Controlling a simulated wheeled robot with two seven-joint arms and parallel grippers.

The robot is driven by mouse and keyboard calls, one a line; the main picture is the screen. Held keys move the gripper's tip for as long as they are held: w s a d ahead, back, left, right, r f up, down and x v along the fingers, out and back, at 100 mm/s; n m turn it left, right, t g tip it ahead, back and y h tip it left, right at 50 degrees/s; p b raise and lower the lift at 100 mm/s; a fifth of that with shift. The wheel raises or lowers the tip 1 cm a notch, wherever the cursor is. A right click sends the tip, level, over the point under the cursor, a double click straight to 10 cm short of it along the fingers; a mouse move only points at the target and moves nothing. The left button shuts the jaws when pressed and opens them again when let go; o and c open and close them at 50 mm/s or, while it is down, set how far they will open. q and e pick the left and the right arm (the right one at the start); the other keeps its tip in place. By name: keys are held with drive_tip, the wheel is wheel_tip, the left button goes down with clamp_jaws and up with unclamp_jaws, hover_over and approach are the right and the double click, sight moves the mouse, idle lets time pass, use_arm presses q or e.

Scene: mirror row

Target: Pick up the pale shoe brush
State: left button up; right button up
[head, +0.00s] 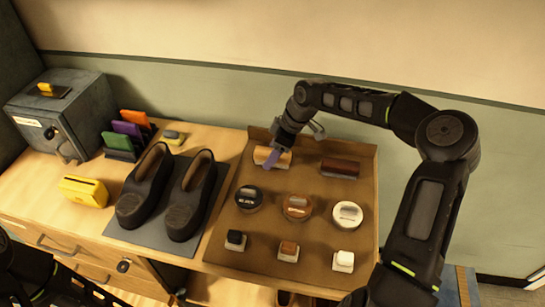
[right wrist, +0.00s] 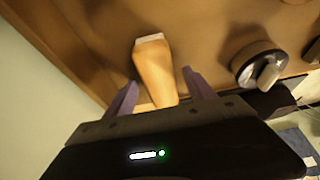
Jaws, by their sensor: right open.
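The pale shoe brush (head: 284,158) lies at the back left of a brown tray (head: 325,238), partly hidden by my right gripper (head: 275,153) in the head view. In the right wrist view the pale brush (right wrist: 152,65) has a tan wooden body with a whitish end. My right gripper (right wrist: 160,80) is open, with one purple finger on each side of the brush. Gaps show between fingers and brush; I cannot tell whether either touches it. A dark reddish brush (head: 340,168) lies to its right. Of my left arm, only dark links show at the lower left.
Three round tins (head: 298,206) and three small bottles (head: 289,251) stand in front of the brushes on the tray. Black shoes (head: 145,188) stand on a grey mat left of it. A yellow box (head: 84,191) and a grey metal box (head: 70,112) are farther left. A wall rises behind.

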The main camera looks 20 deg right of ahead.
drive_tip(key=shift+f, duration=0.2)
drive_tip(key=shift+c, duration=0.5)
clamp_jaws()
idle(0.4)
